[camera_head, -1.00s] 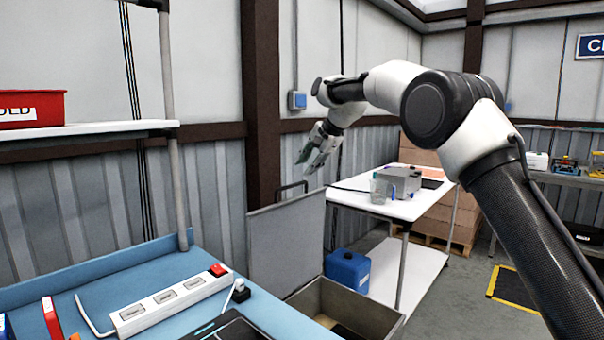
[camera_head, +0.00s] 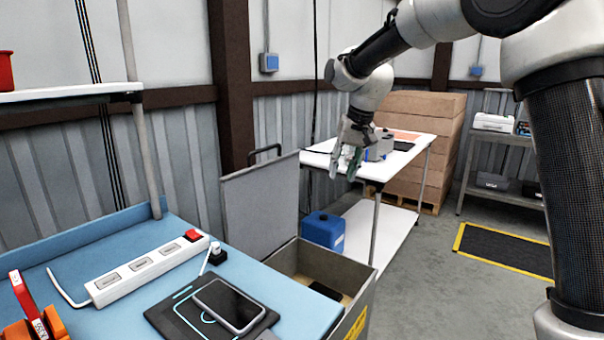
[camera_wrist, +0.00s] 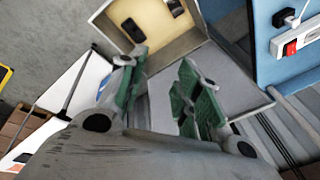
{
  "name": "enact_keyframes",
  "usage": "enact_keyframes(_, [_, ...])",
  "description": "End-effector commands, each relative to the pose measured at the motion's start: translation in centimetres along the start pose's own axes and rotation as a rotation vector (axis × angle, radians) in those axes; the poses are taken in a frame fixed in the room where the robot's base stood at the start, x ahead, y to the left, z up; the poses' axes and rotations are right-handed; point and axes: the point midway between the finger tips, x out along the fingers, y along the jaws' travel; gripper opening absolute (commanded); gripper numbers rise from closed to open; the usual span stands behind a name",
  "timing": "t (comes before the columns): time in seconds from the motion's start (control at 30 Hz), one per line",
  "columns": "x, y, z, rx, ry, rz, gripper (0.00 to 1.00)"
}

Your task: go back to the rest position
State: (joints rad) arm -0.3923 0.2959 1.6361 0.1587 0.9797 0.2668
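My gripper (camera_head: 348,164) hangs from my arm in the head view, pointing down in front of the white table at the back. In the wrist view my gripper (camera_wrist: 158,88) shows its two green-padded fingers spread wide apart with nothing between them.
The blue workbench (camera_head: 100,258) holds a power strip (camera_head: 150,268), a phone (camera_head: 230,305) on a dark pad, and orange and red items. A blue container (camera_head: 322,231) stands behind the carton. Stacked boxes (camera_head: 425,125) and a shelf (camera_head: 510,160) stand farther back.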

Motion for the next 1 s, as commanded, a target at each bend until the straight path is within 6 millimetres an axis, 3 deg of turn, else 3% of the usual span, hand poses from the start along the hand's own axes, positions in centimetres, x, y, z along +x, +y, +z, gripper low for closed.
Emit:
enact_keyframes(0.1, [-2.9, 4.9, 5.5, -0.06, -0.014, 0.046, 0.34])
enact_keyframes(0.3, [-6.2, 11.9, 15.1, -0.125, -0.029, 0.107, 0.34])
enact_keyframes(0.6, [-8.7, 19.2, 28.8, -0.104, 0.007, 0.174, 0.34])
enact_keyframes(0.7, [-9.1, 20.7, 32.2, -0.07, 0.044, 0.19, 0.34])
enact_keyframes(0.8, [-9.7, 21.5, 34.2, -0.039, 0.094, 0.198, 0.34])
enact_keyframes(1.0, [-11.9, 22.1, 35.0, 0.001, 0.195, 0.209, 0.34])
